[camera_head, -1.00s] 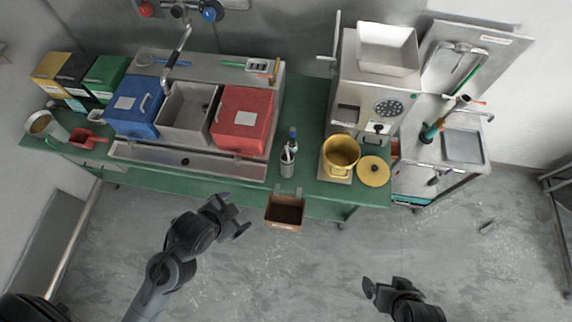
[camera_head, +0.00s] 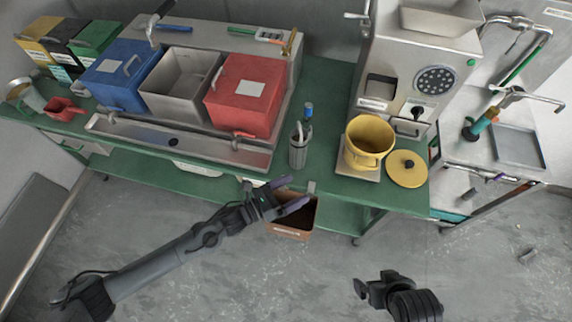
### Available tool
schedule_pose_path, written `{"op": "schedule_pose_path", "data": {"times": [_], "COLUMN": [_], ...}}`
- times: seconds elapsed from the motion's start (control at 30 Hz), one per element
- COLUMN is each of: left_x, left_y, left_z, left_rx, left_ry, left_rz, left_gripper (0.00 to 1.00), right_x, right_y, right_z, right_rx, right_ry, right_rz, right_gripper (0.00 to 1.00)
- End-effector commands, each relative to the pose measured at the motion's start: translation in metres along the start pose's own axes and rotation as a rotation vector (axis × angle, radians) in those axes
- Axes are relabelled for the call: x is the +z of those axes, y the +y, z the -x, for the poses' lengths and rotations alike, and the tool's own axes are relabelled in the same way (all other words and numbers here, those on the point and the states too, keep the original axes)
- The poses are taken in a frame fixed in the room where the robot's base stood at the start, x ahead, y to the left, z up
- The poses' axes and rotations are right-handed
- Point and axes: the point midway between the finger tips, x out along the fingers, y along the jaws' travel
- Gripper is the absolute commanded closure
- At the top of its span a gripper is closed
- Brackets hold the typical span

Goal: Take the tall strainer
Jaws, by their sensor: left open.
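No thing in the head view can be named as the tall strainer with certainty. A tall metal cylinder (camera_head: 299,153) stands upright near the table's front edge with thin items sticking out of it. A wide metal vessel (camera_head: 27,100) with a pale inside is at the far left end of the table. My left gripper (camera_head: 293,194) is open and empty, in front of the table's front edge and below the cylinder in the picture, apart from it. My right gripper (camera_head: 372,284) is low in the picture, away from the table; its jaw opening is unclear.
A brown box (camera_head: 290,231) hangs at the table's front edge, partly behind my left gripper. A yellow pot (camera_head: 369,142) and a yellow lid (camera_head: 407,169) are right of the cylinder, before the grinder (camera_head: 427,62). Red (camera_head: 243,97) and blue (camera_head: 125,74) bins stand left.

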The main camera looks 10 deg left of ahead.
Motion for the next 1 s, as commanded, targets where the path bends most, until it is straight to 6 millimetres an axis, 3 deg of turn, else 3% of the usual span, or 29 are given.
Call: {"op": "schedule_pose_path", "data": {"times": [0.03, 0.1, 0.3, 0.57, 0.8, 1.0], "left_x": [-0.018, -0.018, 0.012, 0.044, 0.047, 0.047], "left_y": [0.032, 0.059, 0.102, 0.113, 0.113, 0.114], "left_z": [-0.001, -0.001, -0.009, -0.028, -0.061, -0.073], "left_rx": [0.006, 0.012, 0.016, 0.015, 0.015, 0.016], "left_ry": [0.017, 0.034, 0.022, -0.015, -0.017, -0.015], "left_rz": [-0.062, -0.126, -0.26, -0.318, -0.319, -0.318], "left_gripper": [0.09, 0.09, 0.09, 0.09, 0.09, 0.09], "right_x": [0.01, 0.016, 0.027, 0.031, 0.032, 0.032], "right_y": [-0.001, -0.002, -0.004, -0.004, -0.004, -0.003], "right_z": [-0.033, -0.051, -0.085, -0.097, -0.099, -0.101], "right_rx": [-0.001, -0.001, -0.002, -0.002, -0.001, 0.003], "right_ry": [0.0, 0.0, 0.0, 0.001, 0.002, 0.001], "right_rz": [-0.001, -0.001, -0.002, -0.001, 0.001, 0.005], "right_gripper": [0.0, 0.0, 0.0, 0.0, 0.0, 0.0]}}
